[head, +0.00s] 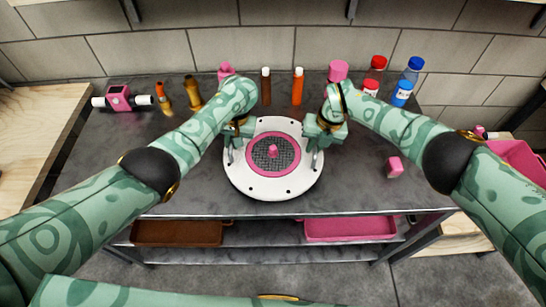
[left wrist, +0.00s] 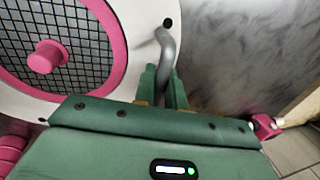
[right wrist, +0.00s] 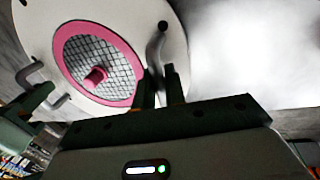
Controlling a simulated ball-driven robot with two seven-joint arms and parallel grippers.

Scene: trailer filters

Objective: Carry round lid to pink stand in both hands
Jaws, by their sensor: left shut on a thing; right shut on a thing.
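The round lid (head: 240,180) is a white disc with a pink ring, dark mesh and a pink centre knob. It is over the middle of the grey table; I cannot tell how far above the top it is. My left gripper (head: 232,150) is shut on the lid's left grey handle, also seen in the left wrist view (left wrist: 166,60). My right gripper (head: 318,150) is shut on the right handle, also seen in the right wrist view (right wrist: 156,50). I cannot pick out a pink stand for certain.
Bottles, including an orange one (head: 298,88) and a blue one (head: 402,92), line the back. A pink machine with white ends (head: 119,98) stands back left. A small pink block (head: 394,167) lies right of the lid. Brown (head: 178,234) and pink (head: 350,228) trays are on the lower shelf.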

